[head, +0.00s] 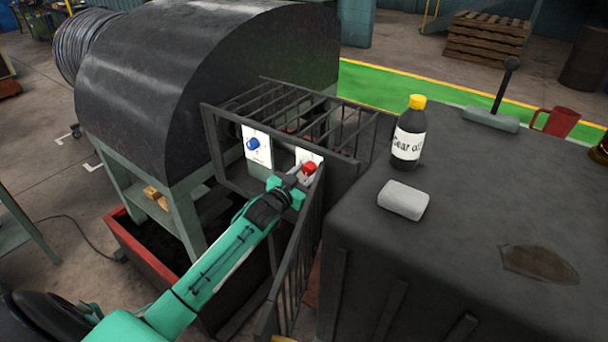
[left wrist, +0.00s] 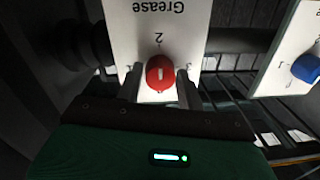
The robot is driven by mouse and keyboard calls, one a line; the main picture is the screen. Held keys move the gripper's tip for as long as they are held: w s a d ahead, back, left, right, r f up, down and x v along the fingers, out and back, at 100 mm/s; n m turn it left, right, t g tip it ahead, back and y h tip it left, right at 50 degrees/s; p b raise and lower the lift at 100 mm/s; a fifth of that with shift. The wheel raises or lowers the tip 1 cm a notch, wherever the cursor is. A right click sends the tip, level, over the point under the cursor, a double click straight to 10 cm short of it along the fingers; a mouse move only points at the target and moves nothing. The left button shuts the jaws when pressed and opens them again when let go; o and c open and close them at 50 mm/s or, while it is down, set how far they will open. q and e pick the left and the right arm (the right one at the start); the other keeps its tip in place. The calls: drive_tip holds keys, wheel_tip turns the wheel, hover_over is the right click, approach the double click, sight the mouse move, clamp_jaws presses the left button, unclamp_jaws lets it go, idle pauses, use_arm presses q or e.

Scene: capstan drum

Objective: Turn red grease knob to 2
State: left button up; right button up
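The red grease knob (left wrist: 160,74) sits on a white plate (left wrist: 185,22) that reads "Grease", upside down in the left wrist view. A "2" is printed just above the knob there. A pale mark on the knob runs roughly up and down, in line with the 2. In the head view the red knob (head: 309,168) is inside the barred guard. My left gripper (head: 295,180) reaches it; its fingers (left wrist: 160,84) stand on both sides of the knob, with a narrow gap showing. My right gripper is not in view.
A blue knob (head: 252,143) on its own white plate is beside the red one. Dark bars of the guard (head: 345,120) surround both. A bottle (head: 408,135), a pale block (head: 403,200) and a red mug (head: 556,121) stand on the dark cabinet to the right.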

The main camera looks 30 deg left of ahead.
use_arm(q)
drive_tip(key=shift+o, duration=1.3)
drive_tip(key=shift+s, duration=0.1)
drive_tip(key=shift+s, duration=0.35)
drive_tip(key=s+a+b, duration=0.1)
drive_tip(key=s+b, duration=0.3)
drive_tip(key=s, duration=0.8)
drive_tip(key=shift+s, duration=0.4)
drive_tip(key=shift+a+f, duration=0.1)
drive_tip(key=shift+a, duration=0.05)
